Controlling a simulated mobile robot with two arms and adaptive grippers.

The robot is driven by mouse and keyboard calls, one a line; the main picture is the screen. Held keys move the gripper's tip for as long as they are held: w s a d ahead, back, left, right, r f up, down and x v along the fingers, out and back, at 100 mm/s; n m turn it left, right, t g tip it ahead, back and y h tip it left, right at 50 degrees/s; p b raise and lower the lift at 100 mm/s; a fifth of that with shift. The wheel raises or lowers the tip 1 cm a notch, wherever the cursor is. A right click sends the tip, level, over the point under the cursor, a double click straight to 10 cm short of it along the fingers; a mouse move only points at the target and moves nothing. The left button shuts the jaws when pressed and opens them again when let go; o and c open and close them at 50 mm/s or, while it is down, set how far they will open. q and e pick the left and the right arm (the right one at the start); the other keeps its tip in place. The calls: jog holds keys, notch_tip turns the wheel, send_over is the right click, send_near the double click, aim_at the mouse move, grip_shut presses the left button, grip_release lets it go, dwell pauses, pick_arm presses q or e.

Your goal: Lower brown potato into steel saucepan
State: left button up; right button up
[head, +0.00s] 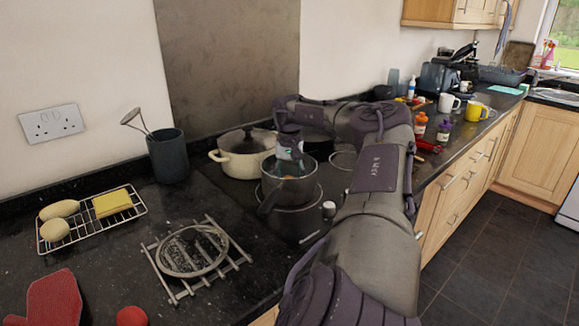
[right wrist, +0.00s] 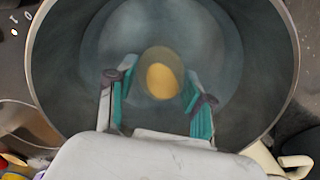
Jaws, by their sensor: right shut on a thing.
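The steel saucepan (head: 303,190) stands on the dark hob in the head view, its handle pointing toward the front left. In the right wrist view its round grey wall (right wrist: 270,45) surrounds my fingers. My right gripper (head: 290,160) points down into the saucepan's mouth. In the right wrist view its teal-padded fingers (right wrist: 160,82) are on either side of the brown potato (right wrist: 161,80), which looks yellow-brown, and are shut on it. The potato is within the saucepan's outline; whether it touches the bottom is unclear. My left gripper is out of view.
A cream lidded pot (head: 240,158) stands just left of and behind the saucepan. A metal trivet (head: 175,290), a wire rack (head: 134,212) with two tan oval items and a yellow sponge (head: 112,203), and a utensil crock (head: 168,158) are to the left. Bottles and mugs stand at right.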

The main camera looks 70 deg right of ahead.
jog(key=o, duration=1.3)
jog(key=shift+c, duration=0.2)
notch_tip(320, 180, up, 12)
